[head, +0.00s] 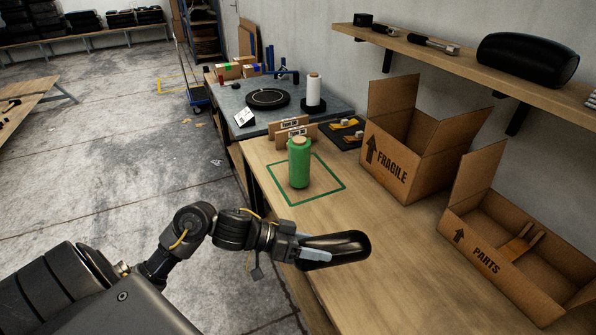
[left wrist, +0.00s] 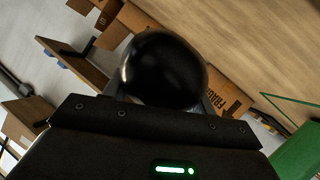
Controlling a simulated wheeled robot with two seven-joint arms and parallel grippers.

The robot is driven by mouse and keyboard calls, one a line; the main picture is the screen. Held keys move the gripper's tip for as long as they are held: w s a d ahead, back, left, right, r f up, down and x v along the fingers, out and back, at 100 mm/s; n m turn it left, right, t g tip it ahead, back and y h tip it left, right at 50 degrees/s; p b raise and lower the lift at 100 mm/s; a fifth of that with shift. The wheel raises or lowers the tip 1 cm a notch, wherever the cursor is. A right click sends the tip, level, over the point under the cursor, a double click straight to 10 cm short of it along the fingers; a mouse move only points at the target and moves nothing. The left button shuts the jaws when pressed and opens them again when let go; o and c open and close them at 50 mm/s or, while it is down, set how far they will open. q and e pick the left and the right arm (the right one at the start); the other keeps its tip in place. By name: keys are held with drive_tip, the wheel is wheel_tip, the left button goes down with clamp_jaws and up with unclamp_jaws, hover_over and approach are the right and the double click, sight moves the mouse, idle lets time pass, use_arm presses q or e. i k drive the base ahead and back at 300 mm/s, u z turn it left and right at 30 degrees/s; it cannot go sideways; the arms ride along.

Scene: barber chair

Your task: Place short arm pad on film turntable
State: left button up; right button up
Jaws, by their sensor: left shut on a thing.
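My left gripper (head: 312,254) is shut on the short arm pad (head: 345,246), a glossy black rounded pad. It holds the pad above the near left edge of the wooden table. In the left wrist view the pad (left wrist: 163,68) shows end-on between the fingers, which it largely hides. The film turntable (head: 268,98) appears as a flat, round black disc on the grey-topped table, farther back and to the left of the pad. Nothing stands on it. My right gripper is not in view.
A green wrapped roll (head: 299,165) stands in a green outline on the wooden table (head: 345,217). Behind are a white roll (head: 314,89) and a white sign (head: 244,117). FRAGILE (head: 402,155) and PARTS (head: 503,239) boxes stand right, under a wall shelf (head: 460,60) holding a larger black pad (head: 527,59).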

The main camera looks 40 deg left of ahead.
sight(267, 96)
drive_tip(key=u, duration=0.7)
drive_tip(key=k, duration=0.9)
drive_tip(key=u, duration=0.9)
drive_tip(key=k, duration=0.4)
drive_tip(key=u, duration=0.7)
drive_tip(key=i, duration=3.65)
drive_tip(key=z, duration=0.55)
drive_tip(key=i, duration=1.5)
drive_tip(key=z, duration=1.8)
drive_tip(key=i, duration=1)
drive_tip(key=z, duration=1.05)
drive_tip(key=i, duration=0.2)
drive_tip(key=z, duration=0.05)
